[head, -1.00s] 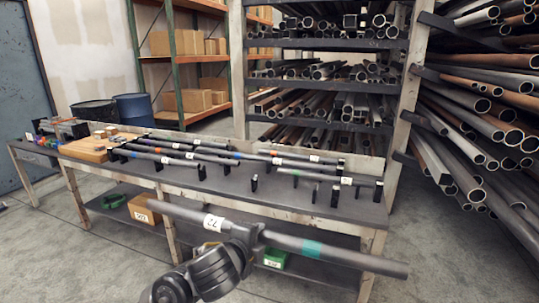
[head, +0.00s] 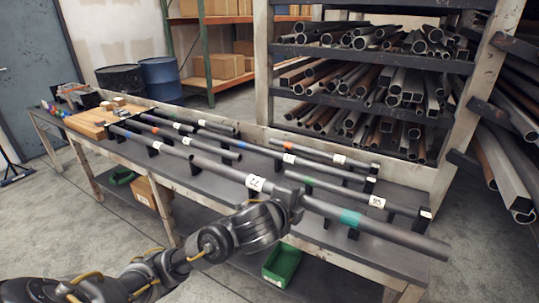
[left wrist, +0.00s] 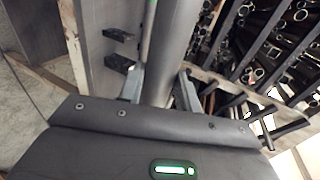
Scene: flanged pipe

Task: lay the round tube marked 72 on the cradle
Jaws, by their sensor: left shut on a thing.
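The round tube marked 72 (head: 395,234) is a long grey pipe with a white label and a teal band. My left gripper (head: 288,194) is shut around it near mid-length, between label and band. The tube slants across the front of the bench, apparently above it, its right end out past the front edge. In the left wrist view the tube (left wrist: 160,45) runs between both fingers. My right gripper is out of view.
Several other tubes lie on black supports on the bench (head: 215,183), including a green-banded tube (head: 345,193) just behind the held one. A pipe rack (head: 360,97) stands behind. A green bin (head: 282,264) sits on the lower shelf.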

